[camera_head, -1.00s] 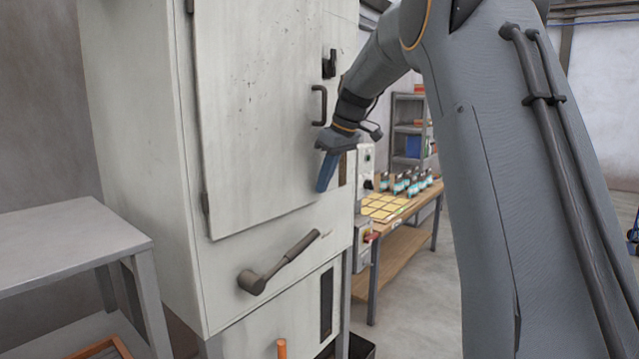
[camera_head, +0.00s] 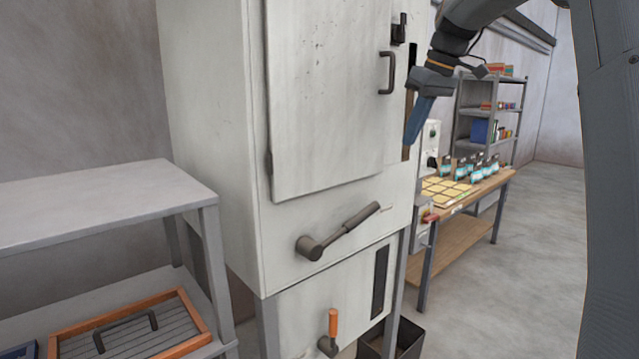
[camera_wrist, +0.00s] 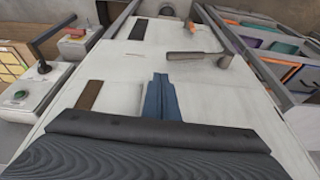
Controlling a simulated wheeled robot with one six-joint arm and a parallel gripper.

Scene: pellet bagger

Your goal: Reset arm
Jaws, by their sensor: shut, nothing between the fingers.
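My gripper (camera_head: 416,125) hangs at the upper right in the head view, its blue fingers shut together and empty, pointing down. It is in front of the right part of the white bagger cabinet (camera_head: 215,130), beside the closed door (camera_head: 320,130) and its dark handle (camera_head: 387,73). In the wrist view my gripper's blue fingers (camera_wrist: 161,82) lie side by side over the cabinet's white front. I cannot tell the exact gap to the cabinet.
A grey lever (camera_head: 340,232) and an orange-handled lever (camera_head: 332,325) stick out lower on the cabinet. A metal shelf table (camera_head: 100,200) stands left, with a wooden-framed tray (camera_head: 180,350) below. A workbench (camera_head: 465,205) and shelving rack (camera_head: 487,102) stand right. Open floor lies at the right.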

